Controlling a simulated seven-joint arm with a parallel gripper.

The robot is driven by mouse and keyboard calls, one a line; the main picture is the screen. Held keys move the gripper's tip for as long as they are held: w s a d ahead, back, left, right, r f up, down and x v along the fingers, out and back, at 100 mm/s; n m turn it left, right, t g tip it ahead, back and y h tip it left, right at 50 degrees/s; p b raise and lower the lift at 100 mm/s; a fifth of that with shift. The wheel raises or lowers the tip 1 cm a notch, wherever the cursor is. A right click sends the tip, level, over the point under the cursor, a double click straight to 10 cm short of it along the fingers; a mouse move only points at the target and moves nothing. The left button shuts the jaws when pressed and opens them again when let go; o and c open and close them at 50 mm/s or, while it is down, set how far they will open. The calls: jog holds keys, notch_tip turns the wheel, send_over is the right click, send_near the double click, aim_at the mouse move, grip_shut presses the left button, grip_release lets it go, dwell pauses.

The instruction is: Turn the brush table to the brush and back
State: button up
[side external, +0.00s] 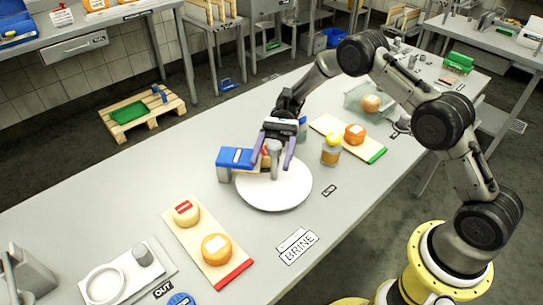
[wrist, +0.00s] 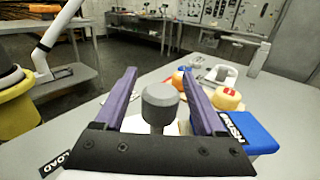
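The brush table is a white round disc (side external: 275,192) on the grey bench, with an upright grey knob (wrist: 160,103) that also shows in the side view (side external: 273,152). My gripper (side external: 271,163) is over the disc, pointing down. In the wrist view its purple fingers (wrist: 159,75) stand on either side of the knob, with a gap visible on each side. The brush is a blue block (side external: 236,158) on a grey support at the disc's left edge; its BRUSH label shows in the wrist view (wrist: 245,133). A small red-orange patch behind the left finger is too hidden to identify.
A yellow-topped jar (side external: 331,151) stands close right of the disc. A green-ended board (side external: 375,152) with an orange cheese wheel (side external: 354,134) lies beyond it. A red-ended board (side external: 238,274) with two cheese wheels (side external: 216,248) lies front left.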

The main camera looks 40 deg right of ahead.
jog(key=s+d+r, duration=0.2)
jog(key=s+r, duration=0.4)
jog(key=s+d+r, duration=0.3)
jog(key=s+r, duration=0.4)
dwell(0.4)
